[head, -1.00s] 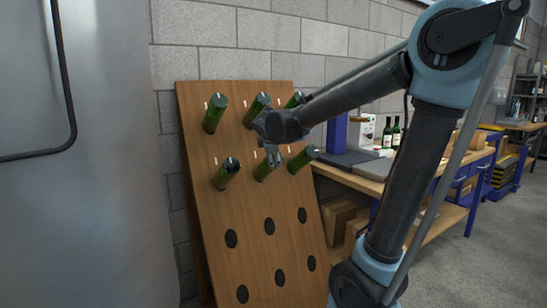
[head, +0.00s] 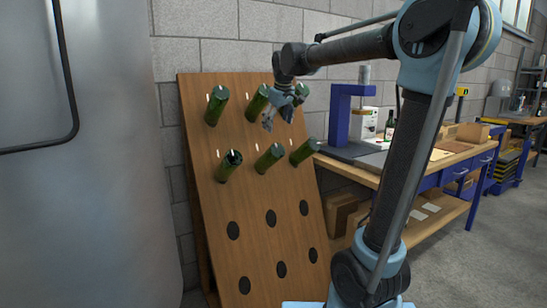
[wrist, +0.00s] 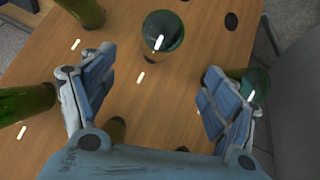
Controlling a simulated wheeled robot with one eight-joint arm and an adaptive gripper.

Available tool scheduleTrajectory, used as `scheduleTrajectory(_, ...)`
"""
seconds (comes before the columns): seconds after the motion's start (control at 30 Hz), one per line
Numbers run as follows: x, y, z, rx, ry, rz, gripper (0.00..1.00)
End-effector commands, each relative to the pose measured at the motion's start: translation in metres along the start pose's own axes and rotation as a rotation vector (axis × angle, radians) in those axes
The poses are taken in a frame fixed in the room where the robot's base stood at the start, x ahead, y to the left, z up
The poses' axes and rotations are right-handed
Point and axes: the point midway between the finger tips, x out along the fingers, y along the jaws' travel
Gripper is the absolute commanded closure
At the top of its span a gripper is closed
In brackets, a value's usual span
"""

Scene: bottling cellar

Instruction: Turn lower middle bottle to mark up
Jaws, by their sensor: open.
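The lower middle bottle (head: 270,158) is green and sticks out of the board, base outward. In the wrist view its round base (wrist: 162,30) lies beyond and between the fingertips, with a white mark near the edge on the side facing the picture bottom. A white tick (wrist: 140,78) is on the board near it, roughly on that side. My gripper (head: 279,119) is open and empty, above this bottle and in front of the upper row. Both fingers also show in the wrist view (wrist: 158,68), apart from the bottle. My gripper hides part of the upper right bottle.
The slanted wooden board (head: 205,180) holds other bottles close by, including the lower left (head: 229,166) and lower right (head: 304,152) ones. Empty holes (head: 271,218) lie below. A steel tank (head: 95,220) stands left; a workbench (head: 365,178) stands right.

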Motion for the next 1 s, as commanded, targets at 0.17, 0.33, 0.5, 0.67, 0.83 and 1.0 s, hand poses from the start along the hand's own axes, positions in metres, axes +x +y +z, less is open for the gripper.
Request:
scheduleTrajectory(0.17,0.014,0.000,0.000,0.008,0.000,-0.004,0.20)
scheduleTrajectory(0.33,0.042,0.000,0.000,0.006,-0.001,-0.003,0.20)
scheduleTrajectory(0.5,0.072,0.000,0.000,0.005,-0.001,-0.002,0.20)
scheduleTrajectory(0.67,0.100,0.000,0.000,0.004,-0.001,-0.002,0.20)
scheduleTrajectory(0.83,0.130,0.000,0.000,0.004,-0.001,-0.002,0.20)
scheduleTrajectory(1.0,0.154,0.000,0.000,0.004,-0.001,-0.002,0.20)
